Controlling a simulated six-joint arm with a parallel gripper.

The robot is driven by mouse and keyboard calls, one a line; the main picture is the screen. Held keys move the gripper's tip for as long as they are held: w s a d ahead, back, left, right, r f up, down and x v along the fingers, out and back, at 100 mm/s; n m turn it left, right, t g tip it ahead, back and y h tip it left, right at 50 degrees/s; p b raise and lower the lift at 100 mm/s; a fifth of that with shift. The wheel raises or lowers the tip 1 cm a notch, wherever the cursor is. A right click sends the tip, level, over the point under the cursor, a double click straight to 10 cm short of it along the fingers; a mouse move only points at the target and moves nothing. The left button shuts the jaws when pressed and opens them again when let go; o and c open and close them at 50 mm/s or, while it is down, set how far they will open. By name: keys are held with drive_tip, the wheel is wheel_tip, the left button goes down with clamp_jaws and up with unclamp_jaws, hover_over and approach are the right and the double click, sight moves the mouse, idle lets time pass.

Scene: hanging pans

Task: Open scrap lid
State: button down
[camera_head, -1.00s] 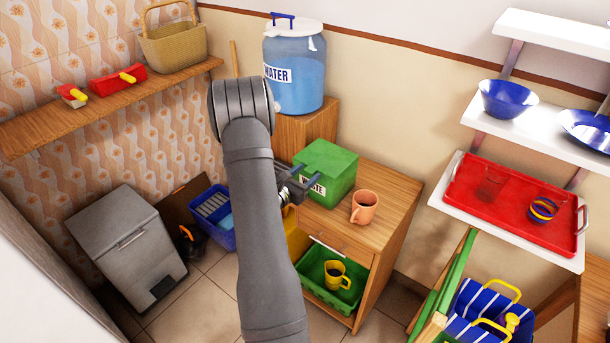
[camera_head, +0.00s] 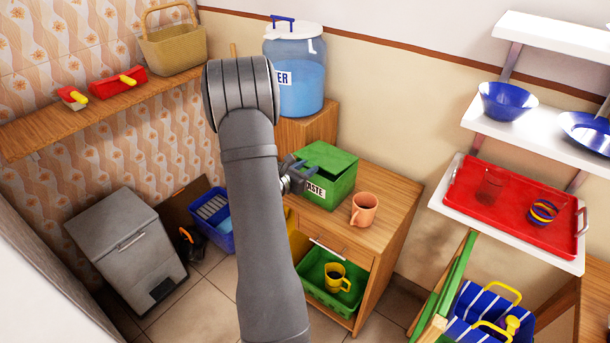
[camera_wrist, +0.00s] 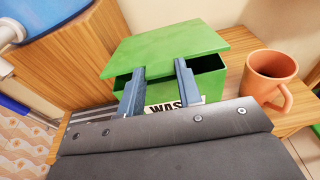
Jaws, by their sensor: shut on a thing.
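A green box with a white WASTE label (camera_head: 315,189) stands on the wooden cabinet. Its green lid (camera_head: 330,156) is partly lifted off the front. In the wrist view the lid (camera_wrist: 165,45) lies tilted over the box (camera_wrist: 205,85), with a dark gap under its front edge. My gripper (camera_head: 305,170) is at the front of the box; its fingers (camera_wrist: 160,68) reach the lid's front edge in the wrist view and are shut on the lid. The exact grip spot is partly hidden by the fingers.
An orange mug (camera_head: 364,209) stands close to the right of the box. A water container (camera_head: 297,75) is behind on a wooden stand. Shelves with blue dishes and a red tray (camera_head: 515,205) are at right.

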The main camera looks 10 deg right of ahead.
drive_tip(key=r+y, duration=0.1)
drive_tip(key=r, duration=0.1)
drive_tip(key=w+d+r+g, duration=0.1)
drive_tip(key=r+g+y, duration=0.1)
drive_tip(key=r, duration=0.1)
drive_tip(key=shift+w+d+r+y, duration=0.2)
drive_tip(key=shift+d+r+y, duration=0.05)
drive_tip(key=shift+r+y, duration=0.05)
drive_tip(key=w+d+r+g+y, duration=0.4)
drive_tip(key=w+d+r, duration=0.3)
drive_tip(key=r, duration=0.1)
drive_tip(key=shift+d+r, duration=0.35)
idle(0.4)
drive_tip(key=shift+w, duration=0.15)
idle(1.5)
drive_tip(key=c, duration=1)
unclamp_jaws()
drive_tip(key=v, duration=1.7)
drive_tip(key=shift+r, duration=0.3)
